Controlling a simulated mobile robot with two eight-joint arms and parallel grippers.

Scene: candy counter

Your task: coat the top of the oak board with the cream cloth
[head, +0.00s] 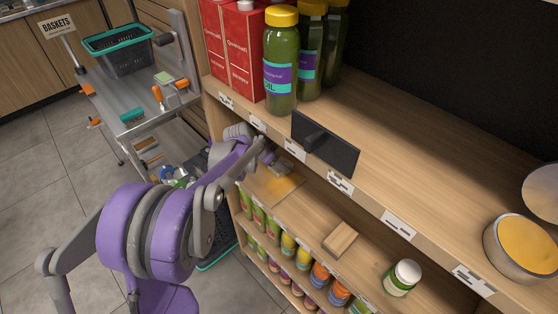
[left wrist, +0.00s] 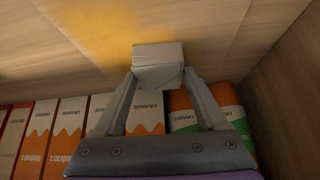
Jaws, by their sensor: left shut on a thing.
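My left gripper (head: 271,158) reaches into the shelf below the top one, over the oak board (head: 289,199). In the left wrist view my left gripper (left wrist: 158,85) is shut on the cream cloth (left wrist: 158,54), a pale folded pad that looks to be against the oak board (left wrist: 195,28). An orange-yellow smear covers part of the board, beside and past the cloth; other parts look bare. In the head view the cloth is hard to make out at the gripper's tip. My right gripper is not in view.
An open tin of orange-yellow stuff (head: 525,246) stands on the top shelf. A black panel (head: 325,143) stands at its front edge. A wooden block (head: 340,238) and white-lidded jar (head: 403,278) are lower down. Orange cartons (left wrist: 65,125) line up near the gripper.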

